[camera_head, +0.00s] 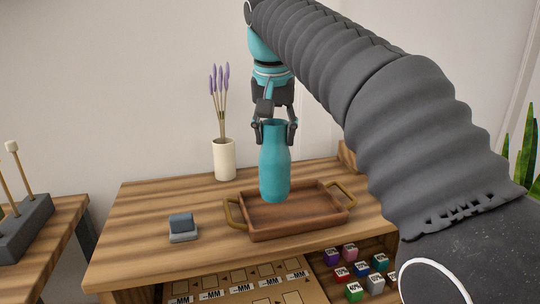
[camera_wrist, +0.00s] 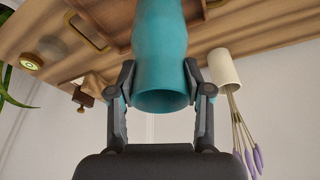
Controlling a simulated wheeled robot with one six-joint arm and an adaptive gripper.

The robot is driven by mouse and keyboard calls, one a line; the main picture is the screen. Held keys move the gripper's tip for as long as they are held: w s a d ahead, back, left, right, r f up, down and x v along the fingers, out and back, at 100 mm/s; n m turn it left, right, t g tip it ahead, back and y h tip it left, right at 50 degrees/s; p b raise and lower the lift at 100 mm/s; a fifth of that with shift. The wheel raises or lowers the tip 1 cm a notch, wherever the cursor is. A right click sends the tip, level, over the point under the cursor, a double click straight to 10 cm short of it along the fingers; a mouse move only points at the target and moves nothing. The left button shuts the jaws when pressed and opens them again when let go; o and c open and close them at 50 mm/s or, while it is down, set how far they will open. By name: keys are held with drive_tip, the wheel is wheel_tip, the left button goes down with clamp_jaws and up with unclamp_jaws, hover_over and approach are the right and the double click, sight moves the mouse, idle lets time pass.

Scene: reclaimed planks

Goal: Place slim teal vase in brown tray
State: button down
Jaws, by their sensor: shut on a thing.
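The slim teal vase (camera_head: 275,168) is upright, gripped near its top rim by my gripper (camera_head: 274,130). In the wrist view the vase (camera_wrist: 160,55) runs between the two fingers of my gripper (camera_wrist: 160,100), with its open mouth toward the camera. In the head view the vase's lower end overlaps the brown tray (camera_head: 262,233), a wooden tray with two light handles on the plank table. Whether the vase's base touches the tray floor or hangs just above it, I cannot tell. Part of the tray (camera_wrist: 98,12) shows at the top left of the wrist view.
A cream vase with lavender (camera_head: 225,160) stands behind the tray, to the left. A small grey-blue block (camera_head: 182,227) is on the table's left side. Several coloured cubes (camera_head: 350,253) and a marked board (camera_head: 240,284) lie below the front edge.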

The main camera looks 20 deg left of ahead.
sight(269, 154)
drive_tip(key=shift+w+a+f, duration=0.1)
drive_tip(key=shift+a+f, duration=0.25)
drive_tip(key=shift+a, duration=0.25)
drive_tip(key=shift+f+b, duration=0.7)
drive_tip(key=shift+f, duration=1.25)
drive_tip(key=shift+c, duration=2.4)
unclamp_jaws()
drive_tip(key=shift+f, duration=0.15)
drive_tip(key=p+v, duration=0.1)
drive_tip(key=v, duration=1.1)
drive_tip(key=shift+p, duration=0.35)
